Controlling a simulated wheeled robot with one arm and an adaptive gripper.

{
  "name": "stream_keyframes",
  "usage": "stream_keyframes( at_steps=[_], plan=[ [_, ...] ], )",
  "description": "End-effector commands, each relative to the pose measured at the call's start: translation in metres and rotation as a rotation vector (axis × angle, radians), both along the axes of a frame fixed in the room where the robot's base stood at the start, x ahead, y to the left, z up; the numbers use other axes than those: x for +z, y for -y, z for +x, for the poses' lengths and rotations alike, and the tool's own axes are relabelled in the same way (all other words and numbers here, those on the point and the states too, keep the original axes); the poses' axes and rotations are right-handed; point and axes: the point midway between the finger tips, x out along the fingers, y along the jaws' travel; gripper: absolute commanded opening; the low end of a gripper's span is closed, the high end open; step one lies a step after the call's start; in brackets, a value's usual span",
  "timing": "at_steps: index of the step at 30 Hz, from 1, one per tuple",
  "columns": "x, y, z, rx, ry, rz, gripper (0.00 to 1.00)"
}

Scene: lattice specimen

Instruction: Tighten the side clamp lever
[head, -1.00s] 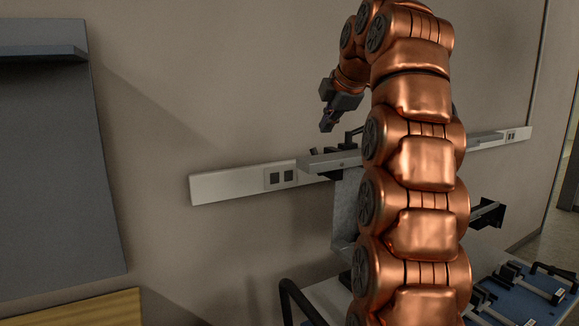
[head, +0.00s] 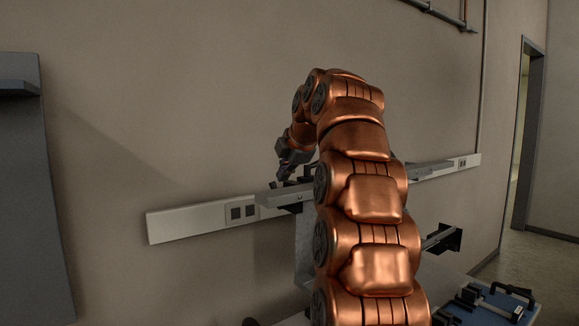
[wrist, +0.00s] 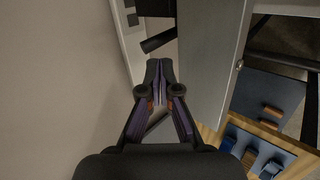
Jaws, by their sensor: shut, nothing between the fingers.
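A grey fixture with a flat bar (head: 280,197) on top stands by the wall, largely hidden behind my arm in the head view. My gripper (head: 284,173) points down just above the bar's left part. In the wrist view my gripper (wrist: 160,68) is shut and empty, its fingertips together. A dark bar-like piece (wrist: 158,41) lies just beyond the fingertips, beside the grey fixture face (wrist: 210,60); it may be the clamp lever, but I cannot tell for certain. I cannot tell whether the fingertips touch it.
A white wall rail with sockets (head: 190,218) runs behind the fixture. A blue case or tray (head: 485,306) with dark handles sits at the lower right. A grey panel (head: 35,190) stands at the left. The wall between is bare, and a doorway opens at the far right.

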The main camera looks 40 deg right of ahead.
Motion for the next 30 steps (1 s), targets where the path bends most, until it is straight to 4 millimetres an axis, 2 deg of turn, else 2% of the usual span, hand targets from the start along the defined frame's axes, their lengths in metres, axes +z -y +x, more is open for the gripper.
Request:
stream_keyframes(
  at_steps=[9,15,27,28,30],
  plan=[
    [-0.024,0.005,0.021,0.0,-0.007,0.003,0.0],
    [-0.032,0.007,0.03,0.001,-0.002,0.0,0.0],
    [-0.035,0.007,0.033,0.001,-0.002,0.0,0.0],
    [-0.035,0.016,0.033,-0.001,0.001,0.001,0.0],
    [-0.035,0.011,0.033,0.0,-0.001,0.0,0.0]
  ],
)
